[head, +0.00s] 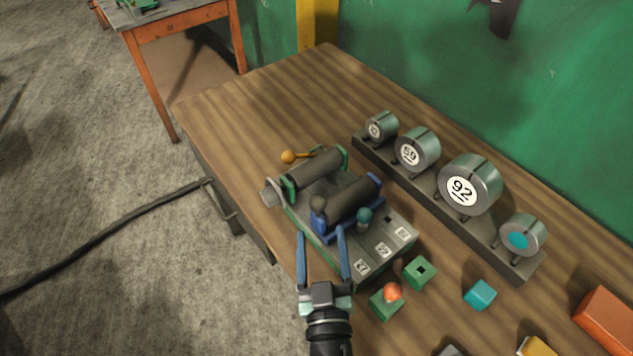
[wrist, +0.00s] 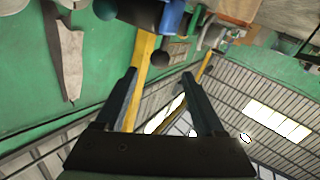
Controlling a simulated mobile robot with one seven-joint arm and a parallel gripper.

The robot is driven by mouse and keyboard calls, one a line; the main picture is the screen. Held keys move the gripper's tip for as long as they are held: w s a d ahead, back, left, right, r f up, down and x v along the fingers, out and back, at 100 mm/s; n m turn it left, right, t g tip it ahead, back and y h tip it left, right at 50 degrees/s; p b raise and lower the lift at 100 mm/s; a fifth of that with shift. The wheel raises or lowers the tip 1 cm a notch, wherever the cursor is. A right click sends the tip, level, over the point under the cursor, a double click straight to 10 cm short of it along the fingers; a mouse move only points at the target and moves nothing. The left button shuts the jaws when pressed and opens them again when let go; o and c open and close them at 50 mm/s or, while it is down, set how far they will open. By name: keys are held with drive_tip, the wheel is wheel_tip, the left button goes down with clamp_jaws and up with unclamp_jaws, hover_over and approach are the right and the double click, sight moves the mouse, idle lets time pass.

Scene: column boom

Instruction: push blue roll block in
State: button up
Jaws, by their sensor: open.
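The blue roll block (head: 348,214), a blue frame with a dark roller, sits on a grey-green machine base (head: 372,250) on the wooden table. Part of the block shows at the top of the wrist view (wrist: 174,18). A second roll block with green ends (head: 315,170) sits behind it on the same base. My gripper (head: 321,232) is open and empty, its blue fingers apart at the near side of the blue block. I cannot tell whether a finger touches it.
A dark rack with several round metal gauges (head: 470,185) stands behind the base. The table's back left is clear.

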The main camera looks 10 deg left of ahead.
sight(349, 200)
drive_tip(key=w+a, duration=0.2)
drive_tip(key=w, duration=0.9)
drive_tip(key=shift+w, duration=0.15)
drive_tip(key=shift+a, duration=0.1)
clamp_jaws()
idle(1.0)
